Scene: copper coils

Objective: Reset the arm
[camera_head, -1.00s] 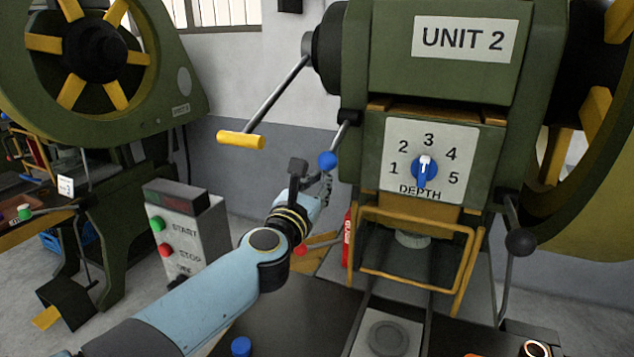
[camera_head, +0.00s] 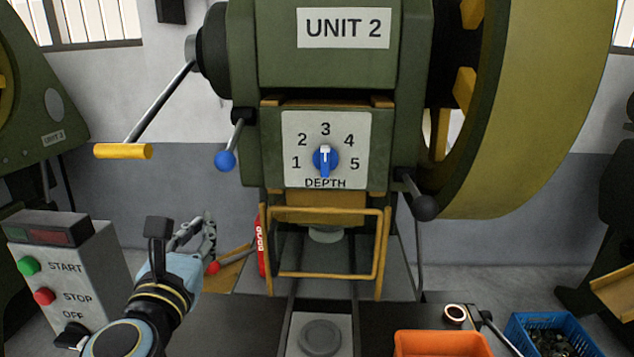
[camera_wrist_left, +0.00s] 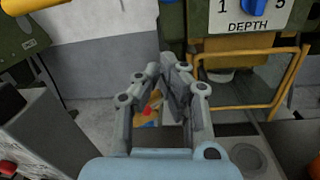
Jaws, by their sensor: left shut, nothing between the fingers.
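My left gripper (camera_head: 200,228) is raised in front of the grey wall, left of the Unit 2 press (camera_head: 245,60). It is shut and empty, below the blue-knobbed lever (camera_head: 225,160) in the head view. The left wrist view shows its grey linked fingers (camera_wrist_left: 162,72), with the press guard (camera_wrist_left: 285,85) to their right. My left arm's blue-grey wrist (camera_head: 186,270) comes in from the lower left. My right gripper is not in view.
A START/STOP control box (camera_head: 60,270) stands close left of my arm. The press has a yellow-handled crank (camera_head: 123,151), a depth dial (camera_head: 325,160) and a yellow guard frame (camera_head: 381,245). A copper coil (camera_head: 455,313), an orange bin (camera_head: 440,343) and a blue crate (camera_head: 560,320) lie right.

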